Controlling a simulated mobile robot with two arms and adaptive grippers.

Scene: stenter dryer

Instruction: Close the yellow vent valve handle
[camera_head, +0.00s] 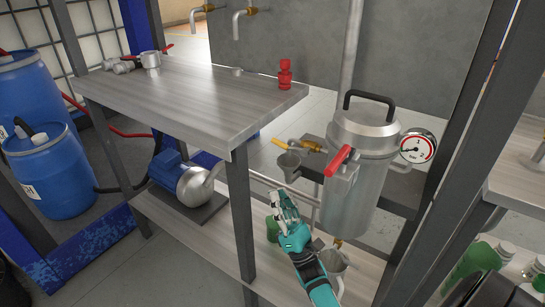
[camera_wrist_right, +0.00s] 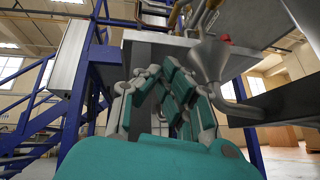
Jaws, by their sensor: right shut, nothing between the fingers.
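The yellow vent valve handle (camera_head: 280,143) is at the left end of a brass valve (camera_head: 308,145) on the side of a metal vessel (camera_head: 368,135). A small grey funnel (camera_head: 289,161) stands just below it. My right gripper (camera_head: 281,200) is shut and empty, below the handle and funnel and apart from both. In the right wrist view the gripper's fingers (camera_wrist_right: 157,72) meet at their tips, and the funnel (camera_wrist_right: 209,58) is to their right. I cannot clearly make out the yellow handle there. My left gripper is not in view.
A red-handled valve (camera_head: 340,160) is on the vessel's front, near a pressure gauge (camera_head: 417,147). A table (camera_head: 200,95) with a red fitting (camera_head: 285,74) stands at left, its leg (camera_head: 241,215) close to my arm. A blue motor pump (camera_head: 182,177) sits on the lower shelf.

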